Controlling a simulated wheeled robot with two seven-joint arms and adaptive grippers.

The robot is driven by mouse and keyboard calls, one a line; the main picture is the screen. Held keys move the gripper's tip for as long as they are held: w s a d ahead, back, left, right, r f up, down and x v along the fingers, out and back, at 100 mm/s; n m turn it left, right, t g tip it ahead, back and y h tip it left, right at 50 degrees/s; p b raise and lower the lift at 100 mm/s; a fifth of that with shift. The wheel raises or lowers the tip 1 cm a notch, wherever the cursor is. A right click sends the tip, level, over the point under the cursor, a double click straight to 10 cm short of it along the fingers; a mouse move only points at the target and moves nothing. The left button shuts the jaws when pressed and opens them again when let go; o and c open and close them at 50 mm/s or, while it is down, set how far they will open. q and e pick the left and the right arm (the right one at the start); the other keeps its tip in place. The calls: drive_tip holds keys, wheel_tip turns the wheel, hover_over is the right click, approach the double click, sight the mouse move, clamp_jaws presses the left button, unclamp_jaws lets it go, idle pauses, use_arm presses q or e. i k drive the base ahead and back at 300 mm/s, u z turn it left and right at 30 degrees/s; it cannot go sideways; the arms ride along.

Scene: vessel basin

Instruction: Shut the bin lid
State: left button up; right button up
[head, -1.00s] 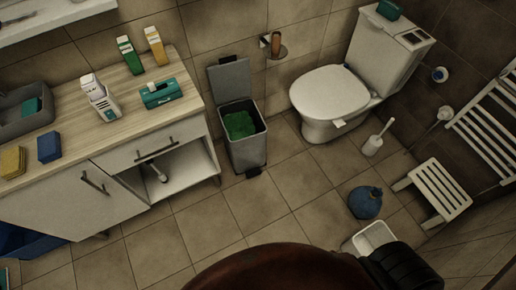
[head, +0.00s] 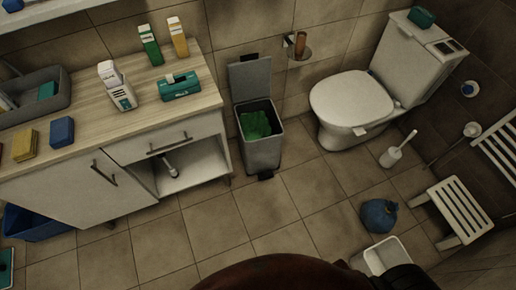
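The grey pedal bin (head: 262,153) stands on the tiled floor between the vanity cabinet and the toilet. Its lid (head: 250,79) is open, tilted up and back against the wall. A green liner or bag (head: 255,125) shows inside the bin. A dark pedal (head: 266,175) sticks out at the bin's foot. Neither gripper is recognisable in the head view; only a reddish-brown rounded shape and a dark part, perhaps mine, show at the bottom edge.
The vanity cabinet (head: 130,165) with bottles and boxes stands left of the bin. The toilet (head: 352,105) and its brush (head: 395,152) are on the right. A blue bag (head: 379,216), white tub (head: 384,256) and white stool (head: 452,208) stand at lower right. The floor before the bin is clear.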

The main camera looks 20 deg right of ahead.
sight(250, 78)
drive_tip(key=u, duration=0.05)
drive_tip(key=k, duration=0.65)
drive_tip(key=u, duration=0.35)
drive_tip(key=i, duration=1.55)
drive_tip(key=z, duration=0.4)
